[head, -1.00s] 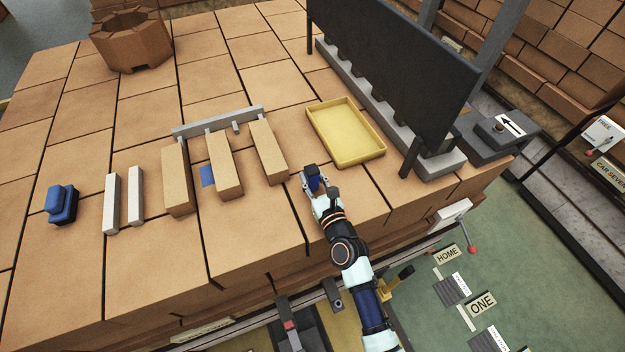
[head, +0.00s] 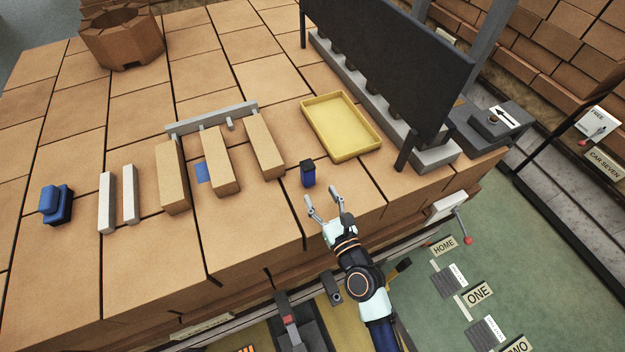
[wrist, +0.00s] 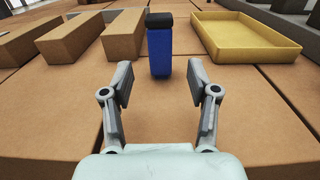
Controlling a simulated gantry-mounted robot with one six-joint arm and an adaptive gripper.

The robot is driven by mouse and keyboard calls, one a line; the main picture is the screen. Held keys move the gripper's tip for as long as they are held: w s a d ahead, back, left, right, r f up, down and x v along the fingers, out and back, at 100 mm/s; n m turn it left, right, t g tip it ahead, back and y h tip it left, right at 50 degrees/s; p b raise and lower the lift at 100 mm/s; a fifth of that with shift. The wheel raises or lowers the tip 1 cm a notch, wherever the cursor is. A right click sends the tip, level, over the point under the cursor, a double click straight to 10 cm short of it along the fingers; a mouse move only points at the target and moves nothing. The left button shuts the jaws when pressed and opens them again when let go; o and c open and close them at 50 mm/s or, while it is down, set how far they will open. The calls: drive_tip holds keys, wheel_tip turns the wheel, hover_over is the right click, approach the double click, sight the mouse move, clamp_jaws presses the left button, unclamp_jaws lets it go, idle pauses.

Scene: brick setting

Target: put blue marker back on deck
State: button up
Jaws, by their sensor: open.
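The blue marker (head: 308,177), a short blue block with a black top, stands upright on the brick deck (head: 345,190). It also shows in the wrist view (wrist: 159,52), beyond and between my fingertips. My gripper (head: 325,196) is open and empty, just in front of the marker and apart from it. Both fingers show in the wrist view (wrist: 160,84), with bare deck between them.
A yellow tray (head: 341,153) lies behind and right of the marker. Tan blocks (head: 264,147) stand to its left, near a blue patch (head: 203,172). Farther left are two pale bars (head: 107,203) and another blue object (head: 56,204). A dark panel (head: 390,65) rises behind the tray.

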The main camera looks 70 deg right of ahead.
drive_tip(key=v, duration=0.3)
drive_tip(key=shift+s+a, duration=0.1)
drive_tip(key=w+a+r+n+t+y, duration=0.1)
drive_tip(key=w+a+n, duration=0.1)
drive_tip(key=w+a+r+n+t+y, duration=0.1)
drive_tip(key=w+n, duration=0.2)
drive_tip(key=w+a+r+n+y, duration=0.1)
drive_tip(key=w+a+n, duration=0.1)
drive_tip(key=n, duration=0.1)
drive_tip(key=shift+w+a+r+t+y, duration=0.15)
drive_tip(key=shift+a+r+t+y, duration=0.15)
drive_tip(key=shift+t+y, duration=0.1)
drive_tip(key=w+a+r+n+y, duration=0.4)
drive_tip(key=w+a+n, duration=0.1)
drive_tip(key=a+n, duration=0.6)
drive_tip(key=w+a+r+n+y, duration=0.3)
drive_tip(key=w+a+n+y, duration=0.15)
drive_tip(key=a+n, duration=0.65)
drive_tip(key=s+a+r+n+g, duration=0.2)
drive_tip(key=a+n, duration=0.5)
drive_tip(key=n, duration=0.8)
drive_tip(key=shift+r+g, duration=0.4)
drive_tip(key=shift+r, duration=0.2)
